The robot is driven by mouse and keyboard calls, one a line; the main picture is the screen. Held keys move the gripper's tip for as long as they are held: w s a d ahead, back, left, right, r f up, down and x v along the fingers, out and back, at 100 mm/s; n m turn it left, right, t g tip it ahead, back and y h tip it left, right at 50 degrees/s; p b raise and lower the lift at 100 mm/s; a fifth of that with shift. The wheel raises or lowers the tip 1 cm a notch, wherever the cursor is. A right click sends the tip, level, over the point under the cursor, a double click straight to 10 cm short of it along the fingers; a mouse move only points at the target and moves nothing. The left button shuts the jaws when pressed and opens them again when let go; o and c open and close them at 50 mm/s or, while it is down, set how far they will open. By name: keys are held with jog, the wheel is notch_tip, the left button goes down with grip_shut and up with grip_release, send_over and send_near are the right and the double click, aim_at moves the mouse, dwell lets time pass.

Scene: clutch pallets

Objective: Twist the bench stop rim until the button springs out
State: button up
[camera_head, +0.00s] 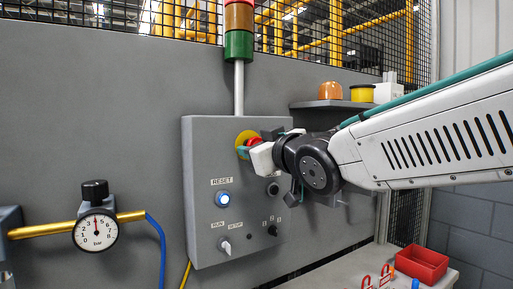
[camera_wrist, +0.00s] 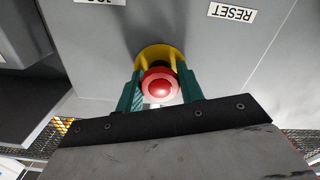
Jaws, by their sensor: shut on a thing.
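The bench stop is a red mushroom button with a yellow backing (camera_head: 243,137), high on the grey control box. In the head view my gripper (camera_head: 249,146) reaches it from the right and partly covers it. In the wrist view the red button (camera_wrist: 160,87) sits between the two green fingers of my gripper (camera_wrist: 158,92). The fingers are shut on its rim, one on each side. The yellow ring (camera_wrist: 153,53) shows behind it. Whether the button is pressed in or out I cannot tell.
The control box (camera_head: 203,157) carries a lit blue reset button (camera_head: 223,199) and a run/setup switch (camera_head: 225,246) below. A stack light (camera_head: 239,45) rises above. A pressure gauge (camera_head: 96,230) is at left. A red bin (camera_head: 421,263) stands on the bench at lower right.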

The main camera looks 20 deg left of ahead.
jog(key=shift+m, duration=1)
jog(key=o, duration=1)
jog(key=v, duration=0.7)
jog(key=shift+s+d, duration=0.25)
jog(key=shift+d, duration=0.05)
